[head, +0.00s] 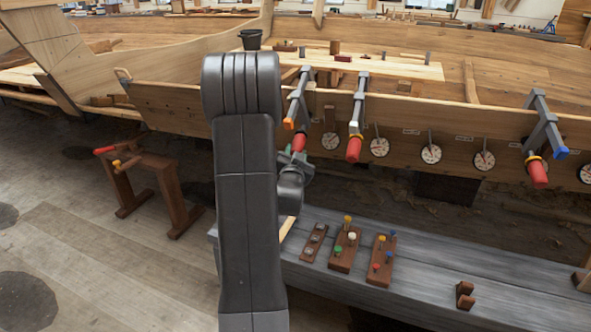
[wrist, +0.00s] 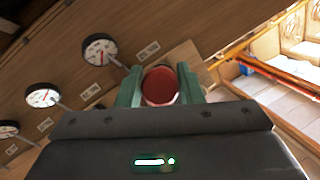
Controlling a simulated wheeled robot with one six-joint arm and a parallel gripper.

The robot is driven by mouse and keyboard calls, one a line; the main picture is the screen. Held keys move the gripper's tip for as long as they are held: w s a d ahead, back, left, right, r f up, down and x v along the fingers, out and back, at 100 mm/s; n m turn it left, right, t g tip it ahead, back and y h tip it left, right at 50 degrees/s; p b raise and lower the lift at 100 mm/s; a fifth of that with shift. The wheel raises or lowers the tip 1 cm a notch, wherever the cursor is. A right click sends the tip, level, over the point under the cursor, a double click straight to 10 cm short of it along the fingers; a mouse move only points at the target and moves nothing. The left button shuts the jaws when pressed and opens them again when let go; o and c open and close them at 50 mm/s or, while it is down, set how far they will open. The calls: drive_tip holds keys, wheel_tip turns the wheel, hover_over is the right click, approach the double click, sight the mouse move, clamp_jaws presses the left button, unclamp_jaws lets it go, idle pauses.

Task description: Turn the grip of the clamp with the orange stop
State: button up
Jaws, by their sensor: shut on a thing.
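The clamp with the orange stop (head: 289,123) hangs on the hull plank, just right of my arm in the head view. Its red grip (head: 299,142) points down, and my gripper (head: 292,158) is at it from below. In the wrist view the round end of the red grip (wrist: 160,86) sits between the two green fingers of my gripper (wrist: 160,90), which are shut on it. My arm hides part of the clamp's surroundings in the head view.
A clamp with a white stop (head: 358,110) hangs close to the right, and one with a blue stop (head: 544,122) hangs farther right. Several dials (head: 431,154) line the plank. A grey bench (head: 430,275) with peg blocks (head: 382,262) stands below. A wooden sawhorse (head: 150,175) stands left.

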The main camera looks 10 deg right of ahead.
drive_tip(key=m+t+y+b, duration=0.1)
drive_tip(key=b, duration=0.3)
drive_tip(key=m+y+b, duration=0.1)
drive_tip(key=b, duration=0.4)
drive_tip(key=shift+f+t, duration=0.4)
drive_tip(key=m+t+y+b, duration=0.1)
drive_tip(key=m+b, duration=0.1)
drive_tip(key=b, duration=0.3)
drive_tip(key=shift+y, duration=0.3)
drive_tip(key=m+t+b, duration=0.1)
drive_tip(key=b, duration=0.1)
drive_tip(key=m+y+b, duration=0.1)
drive_tip(key=m+b, duration=0.1)
drive_tip(key=shift+a+r+t+b, duration=0.1)
drive_tip(key=shift+r+t+b, duration=0.1)
drive_tip(key=shift+t+b, duration=0.2)
drive_tip(key=shift+r+m+t+b, duration=0.2)
drive_tip(key=shift+m+t+b, duration=0.55)
drive_tip(key=shift+m, duration=0.65)
drive_tip(key=o, duration=1)
drive_tip(key=shift+r, duration=0.15)
drive_tip(key=shift+s, duration=0.1)
drive_tip(key=p+v, duration=0.1)
drive_tip(key=v, duration=1.2)
drive_tip(key=shift+s, duration=0.35)
